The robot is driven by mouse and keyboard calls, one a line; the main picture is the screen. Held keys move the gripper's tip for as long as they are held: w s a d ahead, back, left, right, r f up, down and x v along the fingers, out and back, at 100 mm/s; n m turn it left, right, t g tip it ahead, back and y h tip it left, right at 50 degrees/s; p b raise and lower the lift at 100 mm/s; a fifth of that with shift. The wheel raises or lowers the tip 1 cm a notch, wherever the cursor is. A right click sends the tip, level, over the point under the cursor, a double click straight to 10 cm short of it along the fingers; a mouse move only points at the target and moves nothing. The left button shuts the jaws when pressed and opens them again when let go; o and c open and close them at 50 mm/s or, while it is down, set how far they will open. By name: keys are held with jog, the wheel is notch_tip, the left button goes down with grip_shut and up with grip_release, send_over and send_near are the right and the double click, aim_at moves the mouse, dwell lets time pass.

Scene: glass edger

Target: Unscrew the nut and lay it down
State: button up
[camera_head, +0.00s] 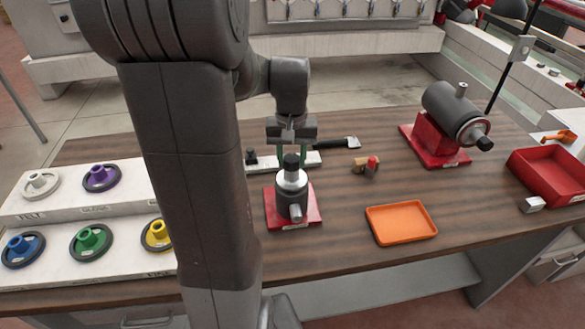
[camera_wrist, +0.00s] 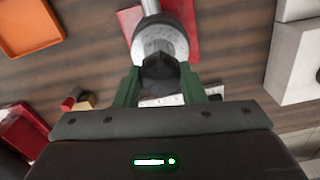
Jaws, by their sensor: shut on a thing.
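The nut (camera_head: 291,161) is dark and stubby, at the top end of the silver flange of a small grey spindle unit (camera_head: 296,196) on a red base plate. My gripper (camera_head: 291,150) is above the unit, pointing down, with its green fingers shut on the nut. In the wrist view the nut (camera_wrist: 160,72) sits between the two green fingers, in front of the round silver flange (camera_wrist: 160,42). I cannot tell whether the nut still touches the flange. An orange tray (camera_head: 401,224) lies empty on the bench, right of the unit.
A white stepped rack (camera_head: 125,205) with several coloured wheels stands at the left. A larger grey motor (camera_head: 455,112) on a red stand and a red bin (camera_head: 550,177) are at the right. A small block with a red knob (camera_head: 371,166) and a brush (camera_head: 338,143) lie behind. Wooden bench is clear around the tray.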

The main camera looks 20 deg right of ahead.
jog(key=n, duration=0.6)
jog(key=shift+n+p, duration=0.3)
jog(key=o, duration=1)
jog(key=shift+c, duration=0.2)
